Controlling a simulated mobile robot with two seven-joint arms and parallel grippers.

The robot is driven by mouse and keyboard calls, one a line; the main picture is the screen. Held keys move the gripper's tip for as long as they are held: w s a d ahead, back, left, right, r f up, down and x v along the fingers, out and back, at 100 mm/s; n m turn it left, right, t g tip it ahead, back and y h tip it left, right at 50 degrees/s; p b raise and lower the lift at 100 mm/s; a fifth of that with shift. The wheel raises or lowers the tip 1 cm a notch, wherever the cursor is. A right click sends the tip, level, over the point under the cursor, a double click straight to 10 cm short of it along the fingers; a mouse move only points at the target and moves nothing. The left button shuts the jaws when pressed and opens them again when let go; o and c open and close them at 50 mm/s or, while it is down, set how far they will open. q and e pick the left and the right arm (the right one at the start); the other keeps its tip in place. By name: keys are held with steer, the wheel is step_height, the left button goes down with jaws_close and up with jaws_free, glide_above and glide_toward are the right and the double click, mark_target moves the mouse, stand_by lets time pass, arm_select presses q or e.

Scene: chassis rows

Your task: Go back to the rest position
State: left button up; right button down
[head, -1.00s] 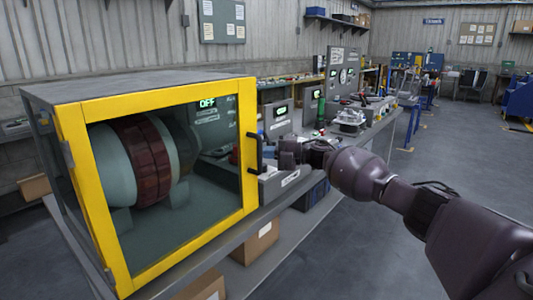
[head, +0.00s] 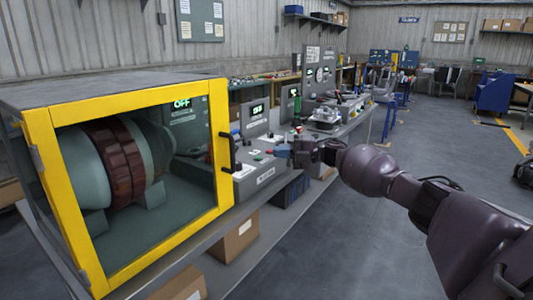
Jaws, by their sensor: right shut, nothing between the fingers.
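My right gripper (head: 296,152) is in the head view, to the right of the yellow-framed cabinet and in front of the bench. It is shut and holds nothing. My right arm reaches in from the lower right. The cabinet (head: 40,170) has a clear door that is shut, with a black handle (head: 227,152) on its right side. Behind the door is a large round drum (head: 115,165) in pale green and dark red. A green display (head: 181,103) reads OFF. The gripper is apart from the handle. My left gripper is not in view.
A long bench with control panels (head: 255,120) and equipment runs back from the cabinet. Cardboard boxes (head: 237,236) sit on the shelf below it. Open grey floor (head: 390,235) lies to the right. A blue machine (head: 494,92) stands at the far right.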

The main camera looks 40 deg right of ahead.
steer(key=shift+s+d, duration=0.1)
steer(key=shift+d, duration=0.1)
